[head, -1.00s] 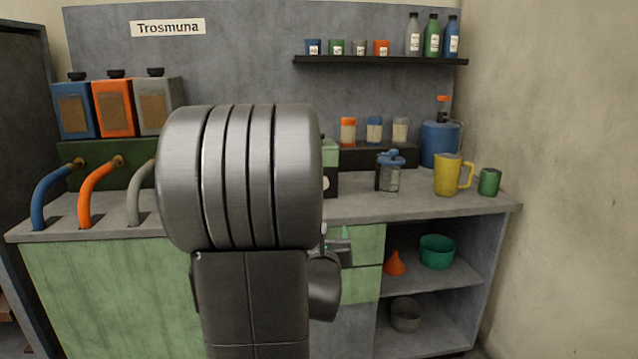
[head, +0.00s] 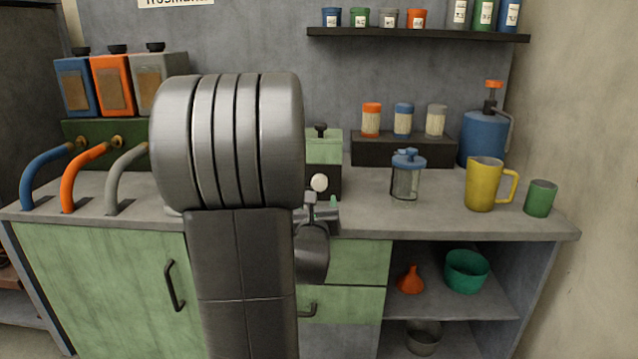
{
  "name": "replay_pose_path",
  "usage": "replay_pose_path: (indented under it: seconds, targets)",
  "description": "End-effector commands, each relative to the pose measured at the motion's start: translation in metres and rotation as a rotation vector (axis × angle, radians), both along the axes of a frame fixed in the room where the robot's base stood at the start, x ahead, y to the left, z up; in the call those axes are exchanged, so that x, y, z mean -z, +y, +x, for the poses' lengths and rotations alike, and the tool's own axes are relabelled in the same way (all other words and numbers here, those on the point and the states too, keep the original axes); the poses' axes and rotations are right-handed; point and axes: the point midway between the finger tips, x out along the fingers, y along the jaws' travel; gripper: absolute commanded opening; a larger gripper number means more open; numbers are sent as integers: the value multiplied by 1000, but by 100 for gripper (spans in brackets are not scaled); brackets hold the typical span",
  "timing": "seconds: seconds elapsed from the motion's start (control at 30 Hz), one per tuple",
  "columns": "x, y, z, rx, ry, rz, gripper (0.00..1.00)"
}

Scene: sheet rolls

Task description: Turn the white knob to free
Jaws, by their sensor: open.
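The white knob (head: 319,182) is a small round knob on the dark front of a green-topped device (head: 324,148) on the counter. The left part of this device is hidden behind my arm. My gripper (head: 322,205) is partly hidden by my own arm. It is open and shows just below the knob in the picture, at the counter's front edge. I see no contact with the knob, and the distance in depth is hard to tell. Any marking around the knob is too small to read.
A lidded jar (head: 406,180), a yellow jug (head: 482,186) and a green cup (head: 540,198) stand on the counter to the right. Blue, orange and grey hoses (head: 125,180) rise at the left.

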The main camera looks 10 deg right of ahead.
Motion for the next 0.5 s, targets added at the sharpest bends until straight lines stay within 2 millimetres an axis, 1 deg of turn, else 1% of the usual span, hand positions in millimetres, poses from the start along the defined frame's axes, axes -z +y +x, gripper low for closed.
replay_pose_path:
  seconds: [0.03, 0.3, 0.5]
  targets:
    - [1, -3, 10, 1, 1, 0, 61]
    - [1, -19, 66, 0, 1, 1, 61]
    - [0, -28, 97, 0, 1, 1, 61]
